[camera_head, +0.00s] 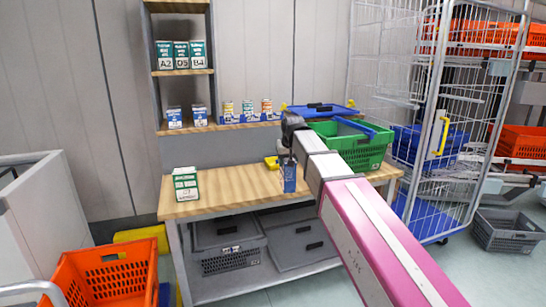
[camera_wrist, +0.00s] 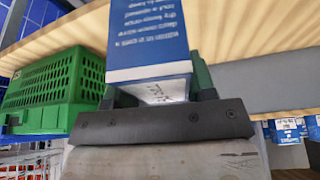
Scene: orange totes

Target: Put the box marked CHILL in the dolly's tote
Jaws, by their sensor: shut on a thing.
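My gripper (camera_head: 288,161) is shut on a blue box with a white end (camera_head: 289,180), in front of the wooden workbench (camera_head: 235,190) in the head view. In the wrist view the blue box (camera_wrist: 150,40) sits between the fingers, with white print on its face. I cannot read the word CHILL on it. I cannot tell whether its lower end touches the bench. An orange tote (camera_head: 75,268) stands at the lower left, empty as far as I see; any dolly under it is hidden.
A green crate (camera_head: 352,152) stands at the bench's right, a green-white box (camera_head: 185,186) at its left. Shelves above hold cartons (camera_head: 181,56) and small blue-white boxes (camera_head: 174,118). A wire cage trolley (camera_head: 440,130) stands right.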

